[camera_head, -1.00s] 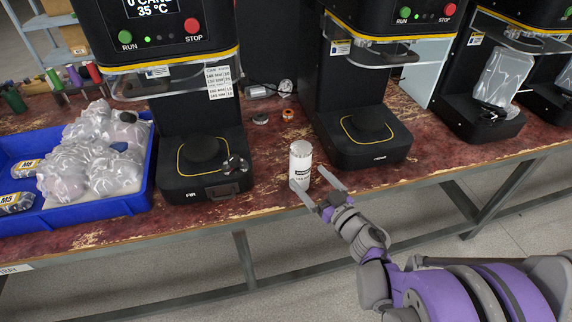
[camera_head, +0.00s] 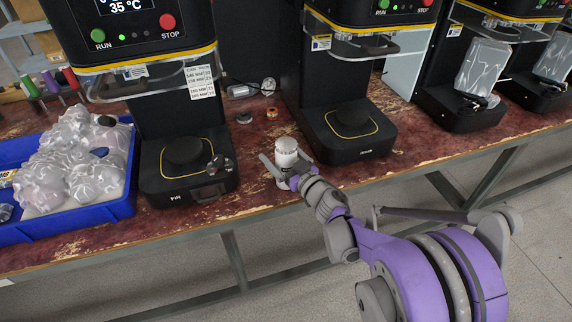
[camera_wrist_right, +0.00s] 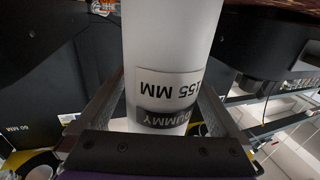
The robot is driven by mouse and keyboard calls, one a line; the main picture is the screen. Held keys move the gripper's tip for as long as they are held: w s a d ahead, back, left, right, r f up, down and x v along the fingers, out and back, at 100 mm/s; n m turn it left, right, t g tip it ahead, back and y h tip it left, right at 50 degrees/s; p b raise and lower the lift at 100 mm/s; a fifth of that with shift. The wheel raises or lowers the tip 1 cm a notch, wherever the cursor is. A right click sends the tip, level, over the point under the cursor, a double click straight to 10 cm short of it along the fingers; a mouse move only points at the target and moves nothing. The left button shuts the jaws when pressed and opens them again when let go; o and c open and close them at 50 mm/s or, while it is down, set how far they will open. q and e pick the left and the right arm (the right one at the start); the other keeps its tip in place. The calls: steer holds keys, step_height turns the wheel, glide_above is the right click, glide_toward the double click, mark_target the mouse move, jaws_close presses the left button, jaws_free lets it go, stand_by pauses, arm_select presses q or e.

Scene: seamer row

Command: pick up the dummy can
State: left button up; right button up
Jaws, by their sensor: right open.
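The dummy can (camera_head: 286,153) is a white cylinder standing upright on the red-brown bench between two black seaming machines. In the right wrist view the can (camera_wrist_right: 170,60) fills the middle, its label reading "DUMMY" and "155 MM" upside down. My right gripper (camera_head: 282,172) is at the can, with one finger on each side of it. In the wrist view the fingers are spread and dark gaps show between them and the can's lower part. The gripper's body hides the can's lower front in the head view. My left gripper is not in view.
The left machine (camera_head: 190,185) and the right machine (camera_head: 350,135) flank the can closely. A blue bin (camera_head: 85,222) of wrapped parts stands at the left. Small round pieces (camera_head: 272,113) and a grey box lie behind the can. The bench's front edge is near the gripper.

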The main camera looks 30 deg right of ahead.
steer(key=c, duration=1.5)
